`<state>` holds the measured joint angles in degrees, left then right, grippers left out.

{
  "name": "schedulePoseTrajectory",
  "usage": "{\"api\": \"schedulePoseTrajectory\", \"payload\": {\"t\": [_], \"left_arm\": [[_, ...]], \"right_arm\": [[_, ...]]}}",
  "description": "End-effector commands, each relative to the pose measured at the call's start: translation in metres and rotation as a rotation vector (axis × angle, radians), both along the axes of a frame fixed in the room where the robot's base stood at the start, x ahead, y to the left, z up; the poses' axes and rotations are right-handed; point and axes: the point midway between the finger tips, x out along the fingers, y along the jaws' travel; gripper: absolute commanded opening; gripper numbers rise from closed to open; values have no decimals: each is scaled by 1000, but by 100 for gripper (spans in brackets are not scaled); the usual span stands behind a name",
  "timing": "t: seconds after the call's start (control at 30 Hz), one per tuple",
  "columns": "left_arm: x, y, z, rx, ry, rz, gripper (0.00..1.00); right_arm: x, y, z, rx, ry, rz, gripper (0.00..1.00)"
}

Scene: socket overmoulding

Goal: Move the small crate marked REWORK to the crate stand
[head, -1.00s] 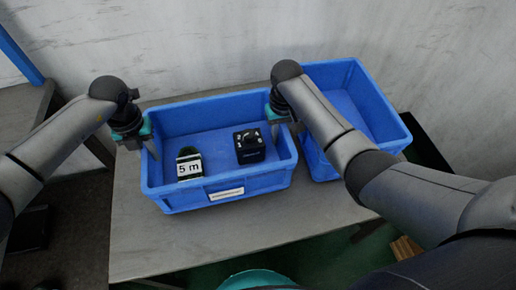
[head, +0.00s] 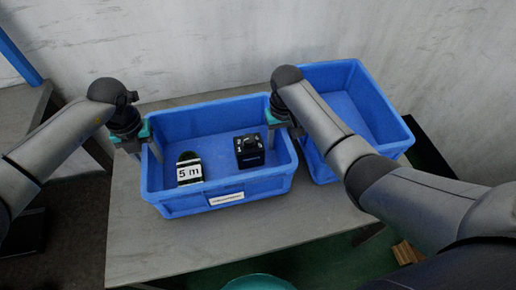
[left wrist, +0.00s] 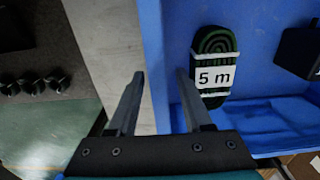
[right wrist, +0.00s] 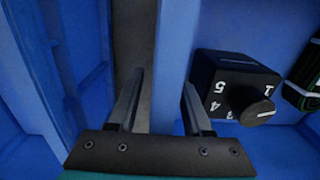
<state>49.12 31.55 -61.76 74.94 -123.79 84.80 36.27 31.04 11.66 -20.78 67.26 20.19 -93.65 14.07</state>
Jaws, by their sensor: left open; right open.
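A small blue crate (head: 170,207) stands on the grey table, with a white label (head: 227,198) on its front wall, too small to read. It holds a coiled cable marked "5 m" (head: 189,170) and a black box with a numbered knob (head: 249,151). My left gripper (head: 142,150) is open at the crate's left wall; in the left wrist view its fingers (left wrist: 160,100) are either side of the wall's rim. My right gripper (head: 283,136) is open at the right wall; in the right wrist view that wall (right wrist: 174,60) lies between its fingers (right wrist: 163,105). No crate stand is identifiable.
A second blue crate (head: 345,92), seemingly empty, stands close to the right, partly hidden by my right arm. The table (head: 150,245) is clear in front. A pale wall (head: 200,40) is behind. A teal round thing (head: 258,282) shows at the bottom edge.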

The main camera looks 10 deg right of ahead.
Motion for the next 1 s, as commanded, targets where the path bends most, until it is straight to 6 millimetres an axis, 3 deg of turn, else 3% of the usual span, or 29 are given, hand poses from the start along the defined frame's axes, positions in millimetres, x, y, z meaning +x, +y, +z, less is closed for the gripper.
{"api": "schedulePoseTrajectory", "payload": {"t": [0.5,0.77,1.0], "left_arm": [[1,1,99,1,-3,0,50],[0,1,113,2,0,0,50],[0,1,113,2,0,0,50]], "right_arm": [[0,0,0,1,0,0,50],[1,0,6,1,-3,0,50],[1,0,46,1,-6,1,50]]}}
